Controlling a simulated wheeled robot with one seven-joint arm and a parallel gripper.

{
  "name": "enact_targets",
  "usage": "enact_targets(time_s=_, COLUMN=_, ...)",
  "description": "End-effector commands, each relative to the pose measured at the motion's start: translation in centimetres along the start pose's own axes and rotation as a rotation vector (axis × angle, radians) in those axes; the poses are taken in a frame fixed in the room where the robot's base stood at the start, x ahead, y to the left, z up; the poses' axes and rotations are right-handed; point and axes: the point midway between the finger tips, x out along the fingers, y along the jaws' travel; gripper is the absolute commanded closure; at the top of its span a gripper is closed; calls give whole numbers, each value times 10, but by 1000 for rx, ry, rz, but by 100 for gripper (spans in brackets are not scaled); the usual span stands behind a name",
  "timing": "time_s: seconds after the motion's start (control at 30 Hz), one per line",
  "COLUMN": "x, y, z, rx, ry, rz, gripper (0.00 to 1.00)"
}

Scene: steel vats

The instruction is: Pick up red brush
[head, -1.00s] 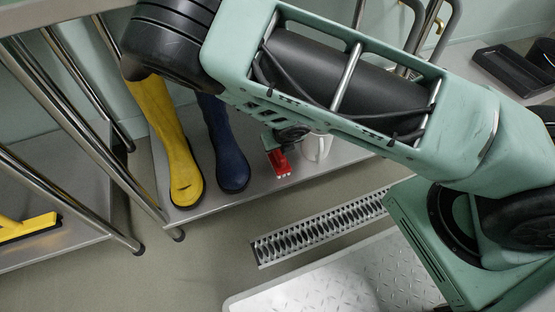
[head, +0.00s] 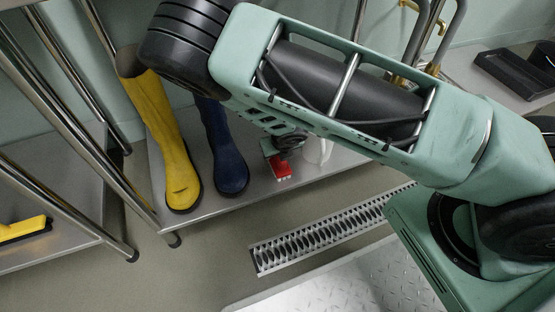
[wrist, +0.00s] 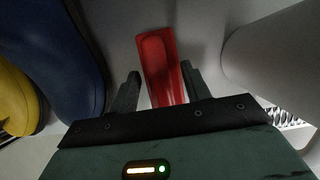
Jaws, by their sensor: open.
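The red brush (head: 281,167) lies on the low steel shelf, to the right of the blue boot. My gripper (head: 275,146) is at the brush, partly hidden behind my own arm in the head view. In the wrist view the red brush (wrist: 161,68) extends between the two fingers of my gripper (wrist: 160,88). The fingers are apart, with a gap at the left finger and the right finger very close to the brush. I cannot tell whether the right finger touches it.
A blue boot (head: 226,150) and a yellow boot (head: 168,140) stand left of the brush. A white container (head: 318,150) stands close on its right and also shows in the wrist view (wrist: 275,60). A floor drain (head: 325,229) runs in front of the shelf.

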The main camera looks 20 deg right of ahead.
Motion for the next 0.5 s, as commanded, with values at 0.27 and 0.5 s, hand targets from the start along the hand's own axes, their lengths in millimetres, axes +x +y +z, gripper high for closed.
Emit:
enact_targets(time_s=0.27, x=3, y=0, z=-1, rx=-1, ry=0, rz=0, gripper=53)
enact_targets(time_s=0.5, x=3, y=0, z=-1, rx=0, ry=0, rz=0, gripper=67)
